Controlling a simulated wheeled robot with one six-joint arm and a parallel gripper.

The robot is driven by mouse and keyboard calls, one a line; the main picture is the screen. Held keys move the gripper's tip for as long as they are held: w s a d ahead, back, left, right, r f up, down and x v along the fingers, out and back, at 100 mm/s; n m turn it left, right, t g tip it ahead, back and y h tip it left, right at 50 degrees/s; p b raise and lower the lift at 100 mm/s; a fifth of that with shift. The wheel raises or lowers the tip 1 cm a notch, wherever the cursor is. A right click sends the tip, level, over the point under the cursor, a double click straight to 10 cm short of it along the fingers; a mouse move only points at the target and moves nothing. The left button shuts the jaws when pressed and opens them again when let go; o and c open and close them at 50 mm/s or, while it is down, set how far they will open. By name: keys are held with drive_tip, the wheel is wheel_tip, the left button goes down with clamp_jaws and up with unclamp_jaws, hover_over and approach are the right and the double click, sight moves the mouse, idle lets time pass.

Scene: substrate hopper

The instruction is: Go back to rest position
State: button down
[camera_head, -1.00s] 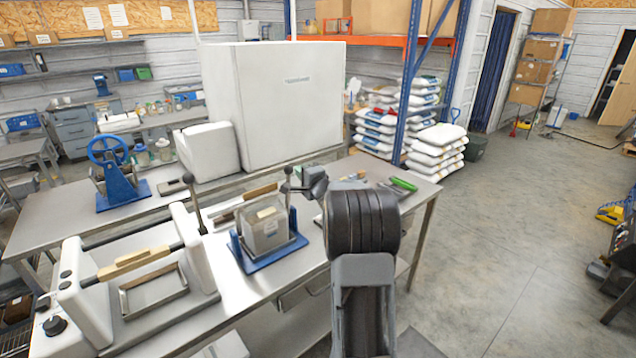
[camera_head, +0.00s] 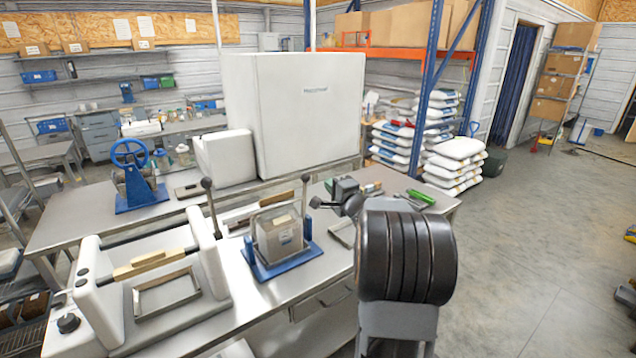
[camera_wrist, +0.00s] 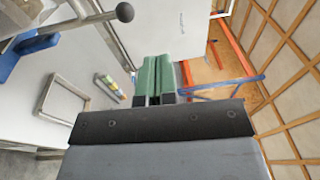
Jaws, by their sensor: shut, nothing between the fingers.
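My gripper (camera_wrist: 152,80) shows in the middle of the wrist view. Its two green fingers lie side by side, shut, with nothing held between them. In the wrist view it is in front of a large white box (camera_wrist: 165,28). In the head view my dark, ribbed arm joint stands at the lower middle, in front of the table's right part. My gripper's fingertips cannot be clearly made out there.
The steel table (camera_head: 75,215) carries a blue-based press (camera_head: 280,262), a white sealer-like machine (camera_head: 95,290), a blue hand-wheel device (camera_head: 135,180) and the white box (camera_head: 300,110). A ball-ended lever (camera_wrist: 125,12) is near my gripper's left.

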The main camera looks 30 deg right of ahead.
drive_tip(key=s+d+f+n+g+h, duration=0.2)
drive_tip(key=s+f+n+g+h, duration=0.35)
drive_tip(key=s+f+g, duration=0.45)
drive_tip(key=s+a+n+g+y, duration=0.1)
drive_tip(key=s+a+n, duration=0.3)
drive_tip(key=a, duration=0.6)
drive_tip(key=s+a+n+g+y, duration=0.1)
drive_tip(key=s+a+n+y, duration=0.2)
drive_tip(key=a, duration=0.6)
drive_tip(key=s+a+r+n+g+y, duration=0.1)
drive_tip(key=s+a+n+g+y, duration=0.1)
drive_tip(key=s+a+n, duration=0.4)
drive_tip(key=s+a+y, duration=0.1)
drive_tip(key=a, duration=0.3)
drive_tip(key=shift+s+a, duration=0.3)
drive_tip(key=shift+s, duration=0.1)
